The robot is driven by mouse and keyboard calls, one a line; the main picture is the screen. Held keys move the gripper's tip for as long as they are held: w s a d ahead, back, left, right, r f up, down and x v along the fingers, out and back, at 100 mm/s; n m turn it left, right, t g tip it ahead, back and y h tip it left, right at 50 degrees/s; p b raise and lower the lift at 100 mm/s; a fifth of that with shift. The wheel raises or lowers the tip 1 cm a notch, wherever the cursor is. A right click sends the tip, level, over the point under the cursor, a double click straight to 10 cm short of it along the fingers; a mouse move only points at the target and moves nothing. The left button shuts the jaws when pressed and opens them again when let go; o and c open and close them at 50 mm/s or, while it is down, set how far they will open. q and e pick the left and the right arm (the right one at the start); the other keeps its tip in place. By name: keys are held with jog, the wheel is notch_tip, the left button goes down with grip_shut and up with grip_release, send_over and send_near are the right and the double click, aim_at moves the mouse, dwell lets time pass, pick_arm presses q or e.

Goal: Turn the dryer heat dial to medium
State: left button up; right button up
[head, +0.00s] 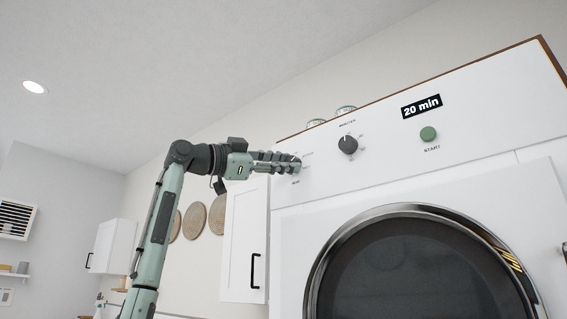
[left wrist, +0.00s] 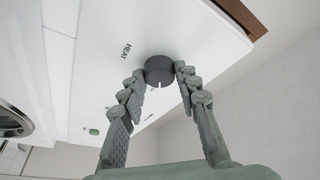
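The heat dial (left wrist: 158,70) is a dark round knob with a white pointer mark, on the white dryer panel (left wrist: 100,60). The word HEAT is printed beside it. My left gripper (left wrist: 159,72) has one finger on each side of the dial, and the fingertips look shut on its rim. In the head view my left gripper (head: 297,163) reaches the left end of the panel and hides the dial. The setting marks around the dial are mostly hidden. My right gripper is not in view.
To the right on the panel are the minutes dial (head: 348,145), a green start button (head: 428,133) and a black "20 min" display (head: 421,106). The round dryer door (head: 330,250) is below. A white cabinet (head: 245,240) stands to the left, below my left forearm.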

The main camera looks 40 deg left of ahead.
pick_arm(q)
jog(key=o, duration=0.4)
jog(key=v, duration=1.2)
dwell(0.3)
